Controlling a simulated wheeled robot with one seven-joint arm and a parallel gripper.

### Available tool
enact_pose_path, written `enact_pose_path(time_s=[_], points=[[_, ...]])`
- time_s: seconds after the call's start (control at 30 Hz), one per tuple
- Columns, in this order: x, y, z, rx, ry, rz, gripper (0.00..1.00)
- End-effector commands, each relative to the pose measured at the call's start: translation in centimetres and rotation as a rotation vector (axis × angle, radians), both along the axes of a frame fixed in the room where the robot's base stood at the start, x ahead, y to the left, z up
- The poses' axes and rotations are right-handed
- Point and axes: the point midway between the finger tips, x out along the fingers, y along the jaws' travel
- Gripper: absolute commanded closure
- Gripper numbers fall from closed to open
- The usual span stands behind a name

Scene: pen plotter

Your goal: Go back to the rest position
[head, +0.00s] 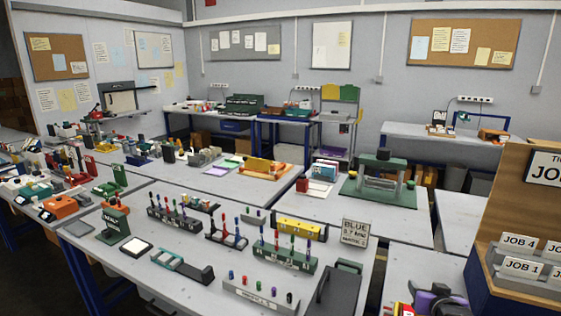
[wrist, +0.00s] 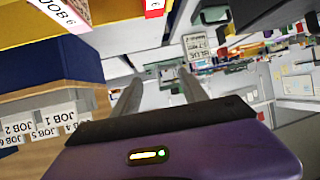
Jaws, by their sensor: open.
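My gripper (wrist: 160,82) shows in the wrist view as a purple body with two grey fingers spread apart. It is open, and I see nothing held between the fingers. In the head view a purple part of my arm (head: 436,300) shows at the bottom edge, left of the job card holder; the fingers cannot be made out there.
The job card holder (head: 520,272) stands close at the right on a wooden-sided unit. A green-framed press (head: 382,180) stands behind.

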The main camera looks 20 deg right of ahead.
Motion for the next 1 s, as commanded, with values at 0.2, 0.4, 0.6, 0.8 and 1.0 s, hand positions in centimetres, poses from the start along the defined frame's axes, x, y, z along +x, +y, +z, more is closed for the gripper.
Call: enact_pose_path(time_s=[0.2, 0.4, 0.6, 0.8, 1.0], points=[[-2.7, 9.4, -0.9, -0.108, -0.146, 0.098, 0.49], [-6.9, 17.3, -0.1, -0.175, -0.257, 0.187, 0.49], [-12.3, 24.3, 1.3, -0.212, -0.340, 0.278, 0.49], [-18.2, 30.1, 3.2, -0.222, -0.389, 0.374, 0.49], [-24.0, 34.6, 4.6, -0.199, -0.384, 0.478, 0.49]])
